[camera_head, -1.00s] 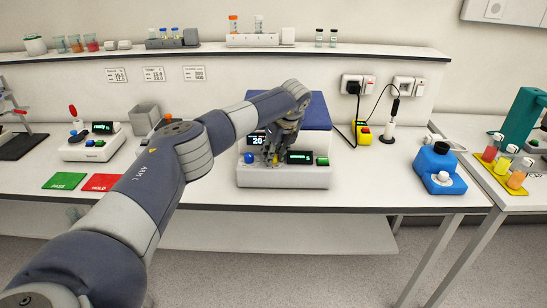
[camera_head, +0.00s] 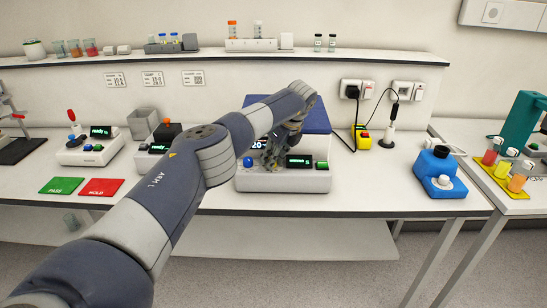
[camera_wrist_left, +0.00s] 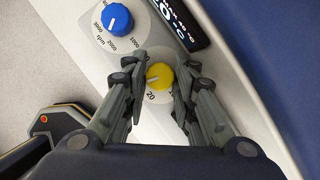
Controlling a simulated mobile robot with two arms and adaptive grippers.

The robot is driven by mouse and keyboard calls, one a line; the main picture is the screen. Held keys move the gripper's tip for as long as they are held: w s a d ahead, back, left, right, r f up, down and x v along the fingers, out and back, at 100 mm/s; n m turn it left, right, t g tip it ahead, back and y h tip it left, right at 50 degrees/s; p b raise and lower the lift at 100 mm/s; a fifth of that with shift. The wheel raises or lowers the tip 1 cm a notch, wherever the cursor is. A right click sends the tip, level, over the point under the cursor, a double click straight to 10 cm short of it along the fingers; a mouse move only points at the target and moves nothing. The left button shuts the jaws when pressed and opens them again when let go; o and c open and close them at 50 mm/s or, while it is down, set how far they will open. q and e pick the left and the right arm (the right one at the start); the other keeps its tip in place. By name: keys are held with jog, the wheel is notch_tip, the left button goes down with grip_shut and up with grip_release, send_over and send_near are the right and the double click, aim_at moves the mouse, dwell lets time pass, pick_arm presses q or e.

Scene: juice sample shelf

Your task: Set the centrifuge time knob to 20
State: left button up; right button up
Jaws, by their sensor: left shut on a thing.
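The centrifuge (camera_head: 285,183) is a white box with a dark blue lid, in the middle of the bench. Its yellow time knob (camera_wrist_left: 160,76) shows in the wrist view, with a white pointer mark turned to the lower left. The printed 20 (camera_wrist_left: 152,97) lies just below the knob; I cannot tell the exact setting. My left gripper (camera_head: 271,159) is at the front panel. In the wrist view its fingers (camera_wrist_left: 159,72) are on both sides of the yellow knob, shut on it. In the head view the gripper hides the knob. My right gripper is not in view.
A blue knob (camera_wrist_left: 117,19) marked rpm is beside the yellow one. A lit display (camera_wrist_left: 172,14) is close above. The panel also has a small screen (camera_head: 299,161) and a green button (camera_head: 321,166). Green (camera_head: 62,185) and red (camera_head: 101,187) mats lie left.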

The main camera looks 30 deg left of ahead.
pick_arm(q)
jog(key=o, duration=0.8)
jog(key=shift+c, duration=0.2)
jog(key=shift+r, duration=0.1)
jog(key=v, duration=1.1)
jog(key=shift+r, duration=0.4)
jog(key=shift+o, duration=0.2)
jog(key=shift+d, duration=0.15)
